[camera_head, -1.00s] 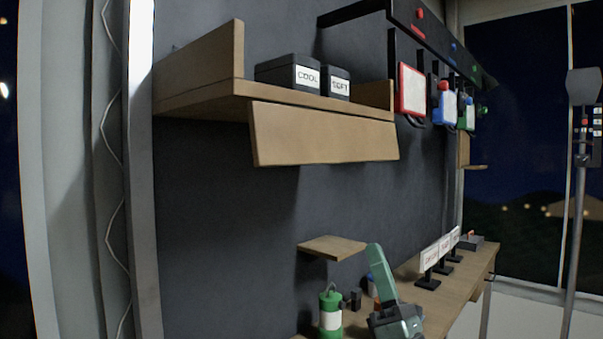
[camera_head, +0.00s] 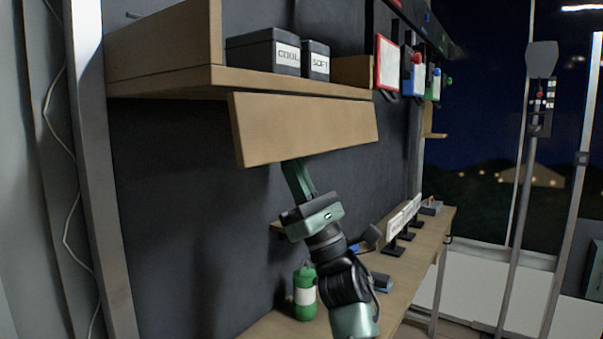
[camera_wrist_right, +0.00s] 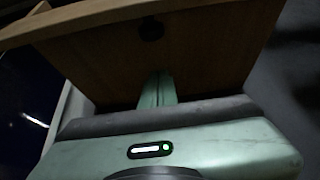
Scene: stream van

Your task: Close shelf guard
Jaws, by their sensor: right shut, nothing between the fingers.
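The wooden shelf (camera_head: 165,80) is fixed high on the dark wall. Its guard (camera_head: 305,126), a long wooden flap, hangs down along the shelf's front edge, tilted outward. My right gripper (camera_head: 292,168) is shut and empty, raised just under the guard's lower edge. In the right wrist view, the guard (camera_wrist_right: 215,55) fills the upper part, and my shut fingers (camera_wrist_right: 158,88) point at its underside. I cannot tell whether the fingertips touch it. My left gripper is not in view.
Two dark boxes, COOL (camera_head: 262,52) and SOFT (camera_head: 316,62), stand on the shelf. Colored panels (camera_head: 388,65) hang at its right. Below are a workbench (camera_head: 420,240) with label stands and a green canister (camera_head: 304,293). A slim stand (camera_head: 520,200) is at the right.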

